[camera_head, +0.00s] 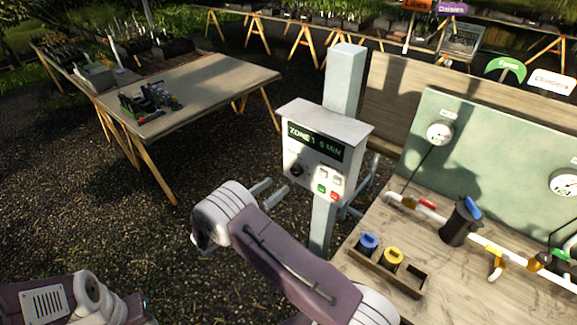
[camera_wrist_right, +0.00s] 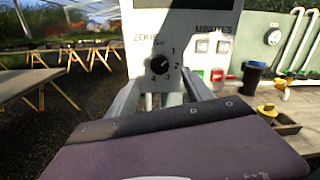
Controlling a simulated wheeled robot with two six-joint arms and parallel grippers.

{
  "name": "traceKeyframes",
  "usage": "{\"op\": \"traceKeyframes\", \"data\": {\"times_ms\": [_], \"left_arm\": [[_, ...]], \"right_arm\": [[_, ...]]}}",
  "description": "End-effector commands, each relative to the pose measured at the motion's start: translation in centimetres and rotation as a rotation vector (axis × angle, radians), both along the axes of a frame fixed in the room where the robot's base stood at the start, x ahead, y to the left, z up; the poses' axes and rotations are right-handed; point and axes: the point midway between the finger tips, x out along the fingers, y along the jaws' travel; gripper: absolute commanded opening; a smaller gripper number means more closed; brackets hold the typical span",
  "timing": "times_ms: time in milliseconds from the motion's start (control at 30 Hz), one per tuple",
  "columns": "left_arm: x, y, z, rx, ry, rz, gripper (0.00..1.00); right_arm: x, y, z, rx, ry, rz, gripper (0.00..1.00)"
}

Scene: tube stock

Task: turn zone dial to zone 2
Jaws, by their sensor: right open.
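The black zone dial (camera_head: 296,171) is on the front of a pale control box (camera_head: 326,141) on a post. The box's screen (camera_head: 318,140) reads ZONE 1 and a minutes figure that is hard to read. In the right wrist view the dial (camera_wrist_right: 160,63) has numbers around it, with 1, 2 and 4 legible; its pale mark points up and right, toward 1. My right gripper (camera_head: 269,191) is open and empty, short of the box front and a little below the dial. In the right wrist view its fingers (camera_wrist_right: 160,95) spread either side below the dial, apart from it.
Green and red buttons (camera_head: 327,192) sit right of the dial, below two pale switches. A wooden bench (camera_head: 440,270) at right carries pipes, a dark filter (camera_head: 460,222) and a holder with blue and yellow caps. A table (camera_head: 200,90) stands back left.

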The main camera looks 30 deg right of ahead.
Motion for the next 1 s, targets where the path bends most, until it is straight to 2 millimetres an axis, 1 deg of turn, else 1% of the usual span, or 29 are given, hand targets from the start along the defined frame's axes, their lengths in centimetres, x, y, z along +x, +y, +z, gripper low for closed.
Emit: {"op": "traceKeyframes", "data": {"times_ms": [67, 167, 400, 500, 633, 867, 900, 967, 1000], "left_arm": [[0.0, 0.0, 0.0, 0.0, 0.001, 0.0, 0.36], [0.0, 0.0, 0.7, 0.0, 0.001, 0.0, 0.36], [0.0, 0.0, 3.1, 0.0, 0.0, 0.0, 0.36], [0.0, 0.0, 3.7, 0.0, 0.0, 0.0, 0.36], [0.0, 0.0, 4.0, 0.0, 0.0, 0.0, 0.36], [0.0, 0.0, 3.9, 0.0, 0.0, 0.0, 0.36], [0.0, 0.0, 3.9, 0.0, 0.0, 0.0, 0.36], [0.0, 0.0, 3.9, 0.0, 0.0, 0.0, 0.36], [0.0, 0.0, 3.9, 0.0, 0.0, 0.0, 0.36]], "right_arm": [[0.0, -0.2, 0.0, 0.001, 0.0, -0.001, 0.59], [0.4, -1.2, 0.2, 0.001, 0.0, -0.003, 0.59], [2.0, -6.0, 0.4, 0.001, 0.001, -0.007, 0.59], [2.5, -7.5, 0.2, 0.002, 0.0, -0.005, 0.59], [2.9, -8.5, 0.1, 0.002, -0.001, -0.003, 0.59], [3.0, -8.6, -0.1, 0.002, 0.0, -0.001, 0.59], [3.0, -8.6, -0.1, 0.002, 0.0, -0.001, 0.57], [3.0, -8.6, -0.1, 0.002, 0.0, -0.001, 0.4], [3.0, -8.6, -0.1, 0.002, 0.0, -0.001, 0.29]]}}
